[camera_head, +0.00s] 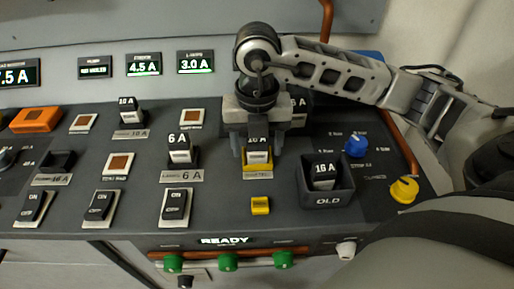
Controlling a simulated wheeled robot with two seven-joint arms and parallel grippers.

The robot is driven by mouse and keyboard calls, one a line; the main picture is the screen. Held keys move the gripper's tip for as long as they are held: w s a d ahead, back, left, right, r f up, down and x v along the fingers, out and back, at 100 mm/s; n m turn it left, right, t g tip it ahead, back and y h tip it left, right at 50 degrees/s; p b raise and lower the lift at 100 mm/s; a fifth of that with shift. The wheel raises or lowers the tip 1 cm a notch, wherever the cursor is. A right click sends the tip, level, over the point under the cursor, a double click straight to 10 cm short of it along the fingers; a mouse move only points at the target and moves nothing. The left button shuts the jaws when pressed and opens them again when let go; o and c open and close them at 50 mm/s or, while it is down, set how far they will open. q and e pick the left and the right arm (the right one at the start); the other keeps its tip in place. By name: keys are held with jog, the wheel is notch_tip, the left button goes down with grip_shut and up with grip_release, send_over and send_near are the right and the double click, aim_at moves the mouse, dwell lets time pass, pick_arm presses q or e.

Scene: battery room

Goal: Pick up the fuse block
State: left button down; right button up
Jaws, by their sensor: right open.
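My right gripper (257,144) points down with its open fingers on either side of a dark fuse block with a white label (257,141). The block stands in a yellow socket (257,161); its label seems to read 10 A, and its upper part is hidden by the gripper. I cannot tell if the fingers touch it. Other fuse blocks show: a 6 A block (179,149), a 10 A block (127,109), and one partly hidden behind the gripper (299,104). A 16 A block (325,172) sits in the dark bin marked OLD (327,201). My left gripper is out of view.
The sloped console has several ON/OFF rocker switches (174,206), a blue knob (355,146) and a yellow knob (403,190) on the right. A small yellow piece (260,205) lies below the socket. Green knobs (228,262) line the front under a READY display (224,240).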

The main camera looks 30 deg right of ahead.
jog(key=c, duration=1.2)
